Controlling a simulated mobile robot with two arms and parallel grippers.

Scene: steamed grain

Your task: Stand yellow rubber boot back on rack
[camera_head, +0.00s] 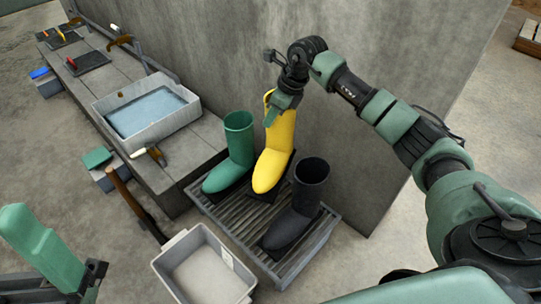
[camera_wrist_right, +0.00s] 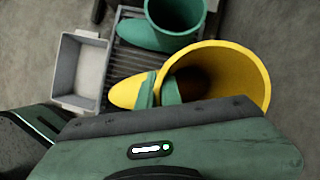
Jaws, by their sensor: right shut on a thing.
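The yellow rubber boot (camera_head: 275,155) is upright at the rack, between a green boot (camera_head: 236,152) and a black boot (camera_head: 300,205). Its toe points toward the front left. My right gripper (camera_head: 279,106) is shut on the yellow boot's upper shaft. In the right wrist view the yellow boot (camera_wrist_right: 245,75) shows its open top, with green fingers at the rim. The slatted rack (camera_head: 235,222) stands against the grey wall; whether the yellow sole touches it is hard to tell. My left arm (camera_head: 45,245) shows at the lower left, but its fingertips are not clearly visible.
A grey bin (camera_head: 187,237) stands in front of the rack. A stone bench with a water basin (camera_head: 100,108) runs along the left. A wooden-handled tool (camera_head: 130,195) leans between bench and bin. The concrete wall (camera_head: 400,60) rises close behind the boots.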

